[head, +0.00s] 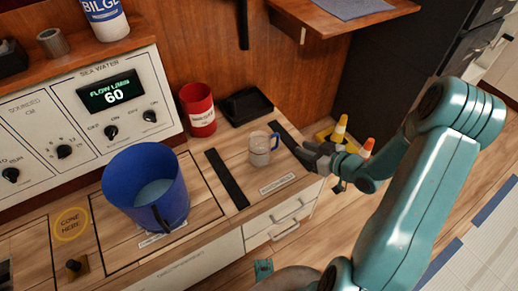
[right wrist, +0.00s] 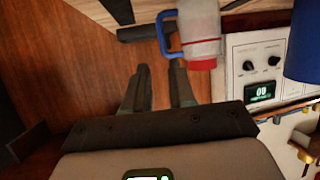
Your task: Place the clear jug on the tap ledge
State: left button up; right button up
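The clear jug (head: 259,155) stands upright on the wooden counter near its right end, with a little pale content inside. Its blue handle (head: 276,142) faces my right gripper (head: 301,153), which is just to its right. In the right wrist view the fingers (right wrist: 160,68) are apart and empty, and the blue handle (right wrist: 162,36) is just beyond their tips. I cannot tell from the views whether a fingertip touches the handle. A wooden shelf with a grey mat (head: 345,6) is at the top; whether this is the tap ledge is unclear. My left gripper is not in view.
A red can (head: 199,112) and a black tray (head: 244,106) stand behind the jug. A large blue bucket (head: 145,203) with liquid is to the left. A control panel (head: 75,110) backs the counter.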

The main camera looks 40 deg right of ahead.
jog(key=b+x, duration=0.2)
jog(key=x, duration=0.7)
jog(key=shift+s+f, duration=0.1)
jog(key=b+x, duration=0.2)
jog(key=x, duration=0.3)
jog(key=shift+a+b, duration=0.15)
jog(key=shift+b, duration=0.15)
jog(key=shift+w, duration=0.2)
jog(key=shift+c, duration=0.3)
grip_shut()
